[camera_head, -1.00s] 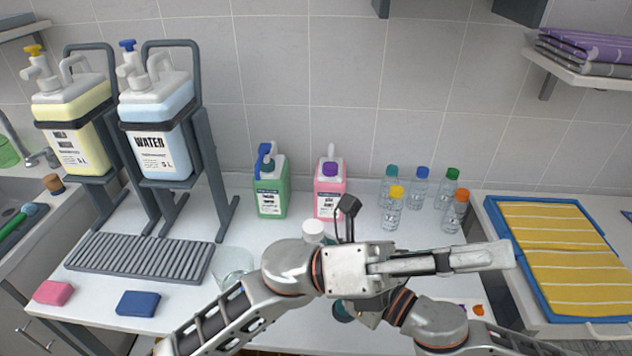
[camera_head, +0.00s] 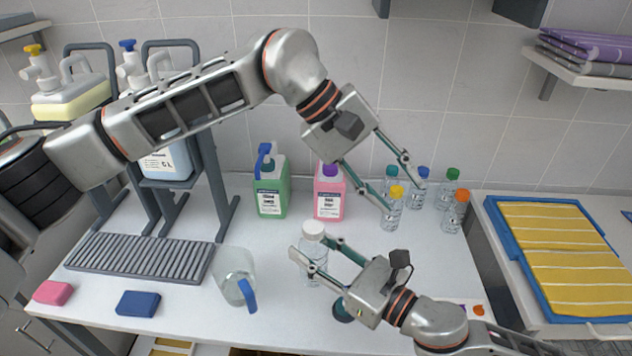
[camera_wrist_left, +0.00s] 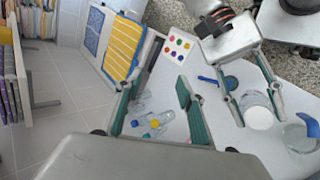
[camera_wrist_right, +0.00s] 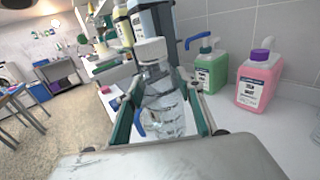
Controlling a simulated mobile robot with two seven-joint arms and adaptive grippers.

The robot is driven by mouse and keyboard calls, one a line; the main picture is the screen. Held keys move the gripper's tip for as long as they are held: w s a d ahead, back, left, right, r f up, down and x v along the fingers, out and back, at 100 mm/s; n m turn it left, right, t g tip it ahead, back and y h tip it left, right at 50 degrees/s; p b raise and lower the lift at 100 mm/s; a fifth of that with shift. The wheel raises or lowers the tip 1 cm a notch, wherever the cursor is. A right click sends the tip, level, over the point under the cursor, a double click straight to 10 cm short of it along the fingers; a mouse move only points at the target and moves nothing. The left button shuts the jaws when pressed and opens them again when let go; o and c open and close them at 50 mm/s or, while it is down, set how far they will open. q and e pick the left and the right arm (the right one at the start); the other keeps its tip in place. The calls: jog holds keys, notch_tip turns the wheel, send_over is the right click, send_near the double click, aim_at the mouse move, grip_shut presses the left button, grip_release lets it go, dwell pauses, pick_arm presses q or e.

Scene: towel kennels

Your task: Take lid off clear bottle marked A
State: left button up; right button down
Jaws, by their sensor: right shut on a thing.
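A clear bottle (camera_head: 314,268) with a white lid (camera_head: 314,229) stands upright on the white counter; no letter A can be read on it. My right gripper (camera_head: 311,253) is shut around its body below the lid. The bottle (camera_wrist_right: 167,110) and its lid (camera_wrist_right: 151,50) also fill the middle of the right wrist view. The lid shows from above in the left wrist view (camera_wrist_left: 260,118). My left gripper (camera_head: 399,184) is open and empty, high at the back right near the small bottles, well away from the white lid.
Several small capped bottles (camera_head: 391,212) stand at the back right. Green (camera_head: 271,198) and pink (camera_head: 328,201) jugs stand along the wall. A clear pitcher (camera_head: 234,272) with a blue handle stands left of the held bottle. A blue tray (camera_head: 498,222) with a yellow towel lies right.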

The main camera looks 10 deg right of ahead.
pick_arm(q)
jog(key=w+a+m+t+y, duration=0.2)
jog(key=a+y, duration=0.1)
jog(key=a, duration=0.1)
jog(key=r+y, duration=0.1)
jog(key=y, duration=0.4)
send_over(317, 226)
jog(key=shift+w+t, duration=0.1)
jog(key=shift+t, duration=0.2)
jog(key=shift+a+f, duration=0.1)
jog(key=shift+f, duration=3.8)
jog(key=c, duration=1.1)
grip_shut()
